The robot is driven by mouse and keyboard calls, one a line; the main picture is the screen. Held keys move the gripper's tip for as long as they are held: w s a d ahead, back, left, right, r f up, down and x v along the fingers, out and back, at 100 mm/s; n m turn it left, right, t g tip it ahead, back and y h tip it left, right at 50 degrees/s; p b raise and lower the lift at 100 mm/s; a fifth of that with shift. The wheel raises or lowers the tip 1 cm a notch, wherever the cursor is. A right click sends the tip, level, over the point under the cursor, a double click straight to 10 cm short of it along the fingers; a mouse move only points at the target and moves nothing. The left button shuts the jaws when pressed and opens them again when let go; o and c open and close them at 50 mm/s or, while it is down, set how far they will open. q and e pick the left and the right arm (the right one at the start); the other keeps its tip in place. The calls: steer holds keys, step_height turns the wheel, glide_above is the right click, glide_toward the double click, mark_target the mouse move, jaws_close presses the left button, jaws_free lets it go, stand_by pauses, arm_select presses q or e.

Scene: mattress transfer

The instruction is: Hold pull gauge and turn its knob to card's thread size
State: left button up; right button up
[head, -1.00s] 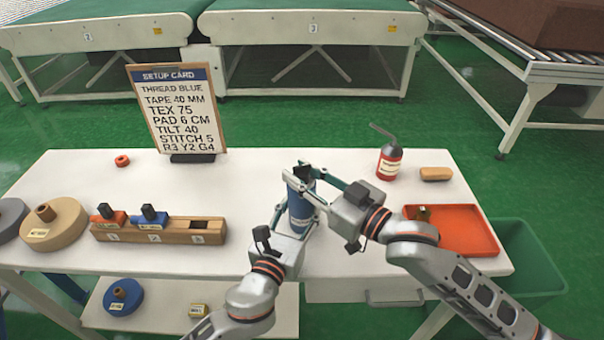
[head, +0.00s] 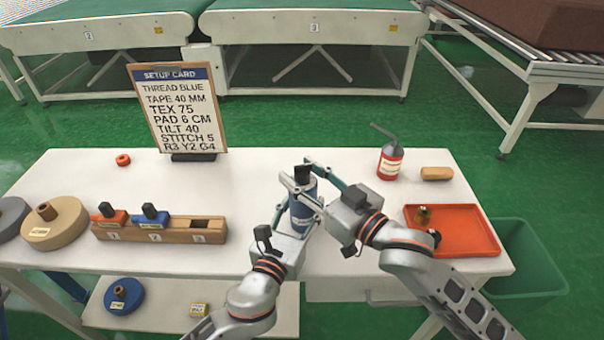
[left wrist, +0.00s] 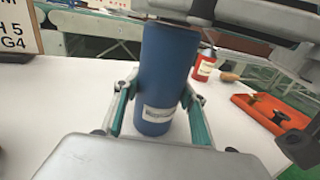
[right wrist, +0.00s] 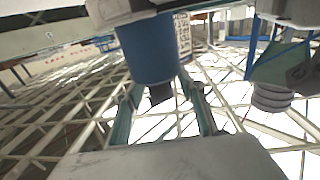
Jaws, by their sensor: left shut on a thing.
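The pull gauge is an upright blue cylinder (head: 303,207) with a black knob (head: 302,172) on top. My left gripper (left wrist: 160,108) is shut around its body, one finger on each side, above the white table. My right gripper (head: 297,170) is at the top of the gauge, its fingers on either side of the knob. In the right wrist view the knob (right wrist: 161,93) sits between those fingers with gaps visible, so the gripper looks open. The setup card (head: 178,110) reads thread blue, TEX 75. The knob's setting cannot be read.
A wooden rack (head: 180,236) with orange and blue blocks stands left of the gauge, beside a tan spool (head: 65,225). A red bottle (head: 390,160) and an orange tray (head: 470,240) are at the right. The table between card and bottle is mostly clear.

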arm_select(q)
steer(key=shift+r, duration=0.1)
arm_select(e)
steer(key=v, duration=1.2)
arm_select(q)
steer(key=o, duration=1.7)
steer(key=shift+o, duration=0.2)
